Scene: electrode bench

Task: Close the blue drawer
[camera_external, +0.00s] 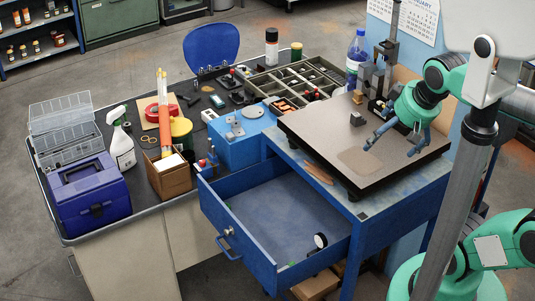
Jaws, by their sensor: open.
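The blue drawer (262,262) is pulled out from under the blue bench (385,212) at the right. Its front panel carries a handle (228,243) and a round silver knob or lock. A small round black-and-white object (320,240) lies inside near the right side, with small green bits near the edges. My gripper (393,151) is open and empty above the dark plate on the bench, up and right of the drawer. It is apart from the drawer, and its fingers point down and left.
A dark flat plate (325,137) covers most of the bench top. A blue box (236,138) stands left of it. A black-topped table with a blue toolbox (90,195), spray bottle (121,145) and parts trays adjoins at left. Floor in front of the drawer looks clear.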

